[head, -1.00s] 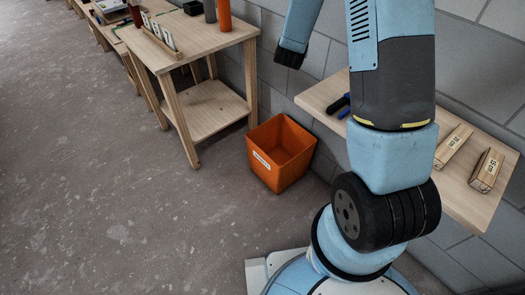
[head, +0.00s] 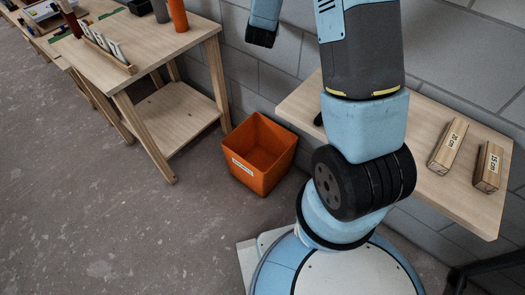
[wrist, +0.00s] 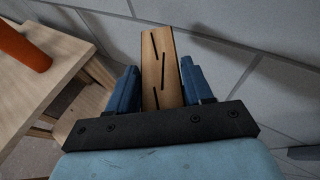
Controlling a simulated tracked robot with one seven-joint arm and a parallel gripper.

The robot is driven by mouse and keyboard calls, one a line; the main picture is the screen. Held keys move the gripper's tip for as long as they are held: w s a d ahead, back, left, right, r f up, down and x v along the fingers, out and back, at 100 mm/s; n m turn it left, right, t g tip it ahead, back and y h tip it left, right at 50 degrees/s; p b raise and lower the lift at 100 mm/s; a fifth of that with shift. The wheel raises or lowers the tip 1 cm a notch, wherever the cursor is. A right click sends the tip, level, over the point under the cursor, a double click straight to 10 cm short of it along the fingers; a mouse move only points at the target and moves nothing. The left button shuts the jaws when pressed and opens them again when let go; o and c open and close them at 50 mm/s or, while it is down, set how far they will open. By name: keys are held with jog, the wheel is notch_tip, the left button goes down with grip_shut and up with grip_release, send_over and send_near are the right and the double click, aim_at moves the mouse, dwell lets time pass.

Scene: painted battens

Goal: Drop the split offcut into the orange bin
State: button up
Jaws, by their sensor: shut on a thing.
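The split offcut (wrist: 162,60) is a short wooden batten with dark cracks along its face. In the wrist view it sticks up between the blue fingers of my gripper (wrist: 158,88), which is shut on it. The offcut is not visible in the head view. The orange bin (head: 236,172) stands on the floor in the head view, between the workbench and the wall shelf. It is open at the top, has a white label on its front, and its visible inside looks empty. The bin is not in the wrist view.
A wooden workbench (head: 185,40) with a lower shelf stands left of the bin. An orange cylinder (head: 178,15) is on it. Right, a wall shelf (head: 433,195) holds two labelled battens, 20 cm (head: 447,144) and 15 cm (head: 488,167). Floor at left is clear.

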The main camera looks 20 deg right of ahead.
jog(key=shift+a, duration=0.8)
jog(key=shift+w+a+f, duration=0.1)
jog(key=shift+a+f, duration=0.1)
jog(key=shift+f, duration=0.1)
jog(key=w+a+f+m+g+h, duration=0.1)
jog(key=w+f+m+h, duration=0.1)
jog(key=f, duration=0.9)
jog(key=w+a+f+m+g+h, duration=0.1)
jog(key=f+m+h, duration=0.1)
jog(key=f, duration=1)
jog(key=s+f+m+g, duration=0.1)
jog(key=s+f, duration=0.2)
jog(key=f, duration=0.6)
jog(key=s+f+m+g+h, duration=0.1)
jog(key=s+f, duration=0.1)
jog(key=f, duration=0.8)
jog(key=s+f+m+h, duration=0.1)
jog(key=s+f, duration=0.2)
jog(key=f, duration=0.6)
jog(key=shift+s+d+f+g, duration=0.25)
jog(key=shift+s+d+g, duration=0.05)
jog(key=shift+d+g, duration=0.1)
jog(key=o, duration=1.2)
jog(key=shift+c, duration=0.2)
